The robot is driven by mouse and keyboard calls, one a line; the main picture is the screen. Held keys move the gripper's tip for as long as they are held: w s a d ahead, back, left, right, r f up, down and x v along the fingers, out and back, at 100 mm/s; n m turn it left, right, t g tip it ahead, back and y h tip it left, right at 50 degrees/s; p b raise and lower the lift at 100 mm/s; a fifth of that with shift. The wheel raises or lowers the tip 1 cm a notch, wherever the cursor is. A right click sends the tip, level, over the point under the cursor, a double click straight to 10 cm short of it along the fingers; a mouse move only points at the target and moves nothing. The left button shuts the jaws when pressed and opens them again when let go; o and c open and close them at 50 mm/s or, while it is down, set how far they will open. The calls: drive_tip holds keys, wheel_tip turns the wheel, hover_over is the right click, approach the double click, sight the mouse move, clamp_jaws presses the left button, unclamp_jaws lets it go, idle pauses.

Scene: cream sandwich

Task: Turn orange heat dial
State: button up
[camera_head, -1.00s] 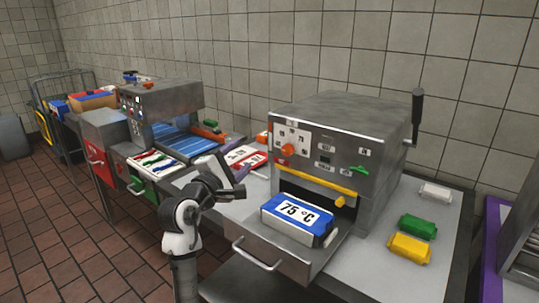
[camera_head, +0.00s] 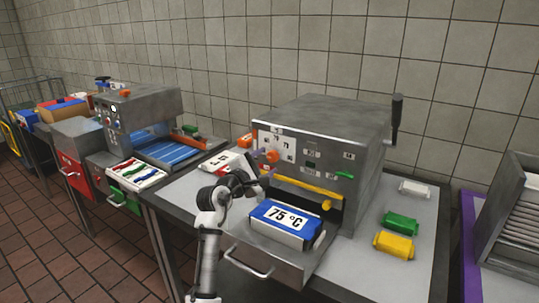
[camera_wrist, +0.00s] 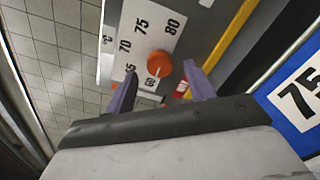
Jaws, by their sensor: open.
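The orange heat dial (camera_head: 272,156) sits on the upper left of the metal machine's front panel. In the wrist view the orange dial (camera_wrist: 159,64) stands beside a white scale (camera_wrist: 150,35) marked with numbers including 70, 75 and 80. The dial's exact setting is hard to read. My gripper (camera_wrist: 160,68) is open, with one purple finger on each side of the dial in that view. Whether the fingers touch it cannot be told. In the head view my gripper (camera_head: 263,163) is close in front of the dial. A blue and white box (camera_head: 285,222) reads 75 °C.
The box rests on the machine's pulled-out drawer (camera_head: 262,262), below my gripper. A yellow bar (camera_head: 300,190) crosses the machine's front. White (camera_head: 415,188), green (camera_head: 400,222) and yellow (camera_head: 394,244) blocks lie at right. A second machine (camera_head: 145,115) stands at left.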

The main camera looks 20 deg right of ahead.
sight(271, 158)
drive_tip(key=shift+p+x, duration=0.3)
drive_tip(key=shift+x, duration=1.25)
drive_tip(key=c, duration=1)
